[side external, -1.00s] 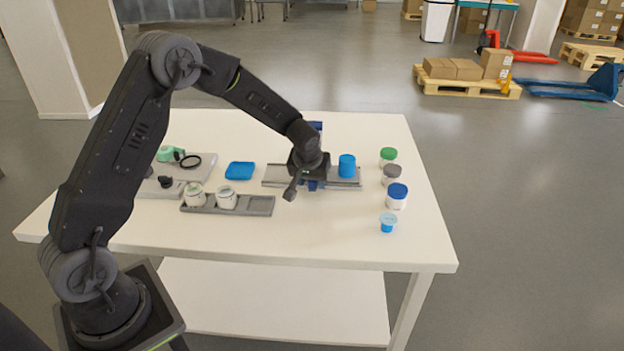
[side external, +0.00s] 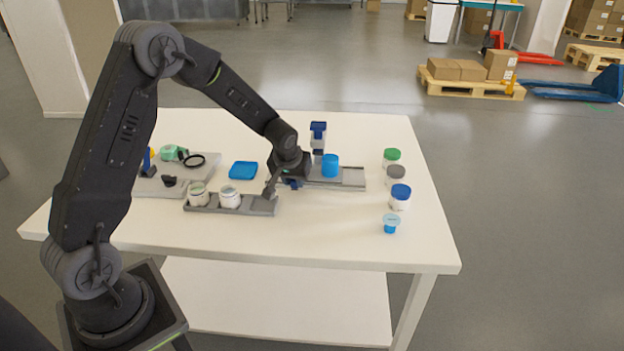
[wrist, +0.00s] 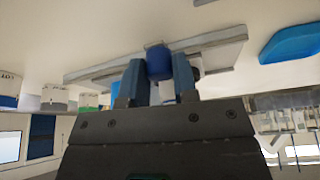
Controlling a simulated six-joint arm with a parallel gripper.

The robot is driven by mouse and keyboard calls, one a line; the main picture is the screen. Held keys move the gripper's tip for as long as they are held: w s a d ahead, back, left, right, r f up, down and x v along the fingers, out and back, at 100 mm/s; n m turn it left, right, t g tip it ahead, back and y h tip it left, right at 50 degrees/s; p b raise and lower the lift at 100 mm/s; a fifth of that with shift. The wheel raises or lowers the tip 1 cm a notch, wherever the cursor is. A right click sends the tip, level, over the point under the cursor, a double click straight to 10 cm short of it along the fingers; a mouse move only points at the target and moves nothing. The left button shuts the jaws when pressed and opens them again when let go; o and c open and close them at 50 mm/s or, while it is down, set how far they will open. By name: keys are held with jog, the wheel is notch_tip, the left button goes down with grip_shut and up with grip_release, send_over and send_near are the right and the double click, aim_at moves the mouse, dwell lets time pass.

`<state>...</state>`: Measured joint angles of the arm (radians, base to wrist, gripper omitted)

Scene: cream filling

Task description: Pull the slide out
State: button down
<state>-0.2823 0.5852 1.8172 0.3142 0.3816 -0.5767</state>
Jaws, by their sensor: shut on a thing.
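The slide is part of a grey rail fixture (side external: 350,178) lying across the middle of the table. A light blue cup (side external: 330,165) stands on it, just right of my gripper. A dark blue upright post (side external: 318,136) rises behind the rail. My gripper (side external: 291,183) is low over the rail's left end in the side view, hiding that end. In the wrist view my gripper (wrist: 158,85) is shut on a round dark blue knob (wrist: 159,62), one finger on each side. The grey rail (wrist: 222,42) runs behind the knob.
A grey holder (side external: 262,207) with two white jars stands just in front-left of my gripper. A blue block (side external: 243,170) lies to the left. Capped jars (side external: 400,196) and a small blue cup (side external: 391,223) stand at right. The front right table is clear.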

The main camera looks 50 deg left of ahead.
jog(key=shift+s+a, duration=1.4)
jog(key=c, duration=0.9)
grip_release()
jog(key=v, duration=1.3)
jog(key=shift+s+d+r, duration=0.15)
jog(key=shift+s+r, duration=0.05)
jog(key=shift+r, duration=0.1)
jog(key=shift+r, duration=0.1)
jog(key=s+d+r+m, duration=0.2)
jog(key=s+d, duration=0.3)
jog(key=s, duration=0.1)
jog(key=s+d+r+m+t+h, duration=0.1)
jog(key=s+d+r+m, duration=0.1)
jog(key=s+d, duration=0.3)
jog(key=s+d+r+m+t+h, duration=0.1)
jog(key=s+d+r+m, duration=0.1)
jog(key=s+d, duration=0.3)
jog(key=shift+s+d+r+m, duration=0.15)
jog(key=shift+s+r, duration=0.15)
jog(key=shift+s, duration=0.4)
jog(key=shift+s+d+r+m, duration=0.15)
jog(key=shift+s+r, duration=0.15)
jog(key=shift+s, duration=0.35)
jog(key=shift+s+d+r+m, duration=0.1)
jog(key=shift+s+r, duration=0.2)
jog(key=shift+s, duration=0.4)
